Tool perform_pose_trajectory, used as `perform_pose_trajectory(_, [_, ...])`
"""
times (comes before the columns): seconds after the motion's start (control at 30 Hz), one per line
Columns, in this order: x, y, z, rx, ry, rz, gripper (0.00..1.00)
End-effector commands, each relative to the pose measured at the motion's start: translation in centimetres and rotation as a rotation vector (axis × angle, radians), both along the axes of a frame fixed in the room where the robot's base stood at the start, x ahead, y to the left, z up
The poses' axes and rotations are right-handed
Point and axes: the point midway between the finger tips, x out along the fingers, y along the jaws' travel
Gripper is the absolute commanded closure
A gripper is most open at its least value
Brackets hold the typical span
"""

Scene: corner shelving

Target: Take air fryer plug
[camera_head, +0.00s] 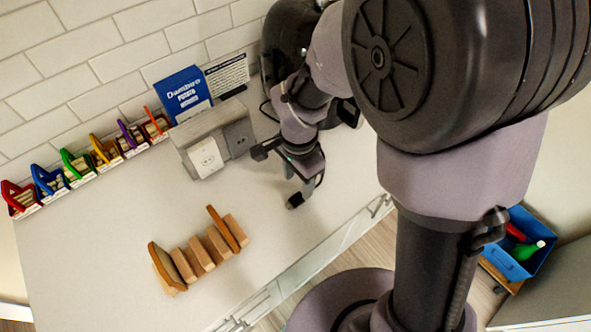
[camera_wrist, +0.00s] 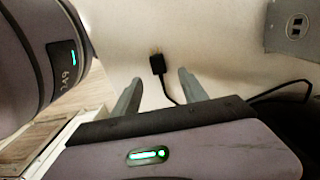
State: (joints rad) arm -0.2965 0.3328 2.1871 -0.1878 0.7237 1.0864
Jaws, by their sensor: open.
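The plug (camera_wrist: 157,63) is black with brass-coloured prongs. In the wrist view it lies on the pale counter just beyond and between my fingertips, with its black cord (camera_wrist: 171,97) running back under my gripper. My gripper (camera_wrist: 160,79) is open, and nothing shows held between its fingers. In the head view my gripper (camera_head: 303,188) hangs over the counter, right of the grey outlet box (camera_head: 206,158); I cannot clearly pick out the plug there. The black air fryer (camera_head: 285,42) stands at the back, partly hidden behind my arm.
The outlet box also shows at the wrist view's upper right (camera_wrist: 290,27). A wooden rack (camera_head: 200,250) sits on the front counter (camera_head: 100,270). Several coloured holders (camera_head: 76,165) and a blue sign (camera_head: 183,92) line the tiled wall. A blue bin (camera_head: 515,263) is at right.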

Motion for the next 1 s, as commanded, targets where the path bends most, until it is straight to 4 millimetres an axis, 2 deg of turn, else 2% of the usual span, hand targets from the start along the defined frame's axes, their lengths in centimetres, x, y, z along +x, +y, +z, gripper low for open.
perform_pose_trajectory(0.33, [-0.7,0.3,-5.8,0.000,0.001,-0.001,0.49])
perform_pose_trajectory(0.6, [-0.6,0.3,-6.2,0.001,-0.002,-0.001,0.49])
perform_pose_trajectory(0.67, [-0.6,0.3,-6.2,0.001,-0.002,-0.001,0.59])
perform_pose_trajectory(0.87, [-0.6,0.3,-6.2,0.001,-0.002,0.000,0.98])
perform_pose_trajectory(1.0, [-0.6,0.3,-6.2,0.001,-0.002,0.000,1.00])
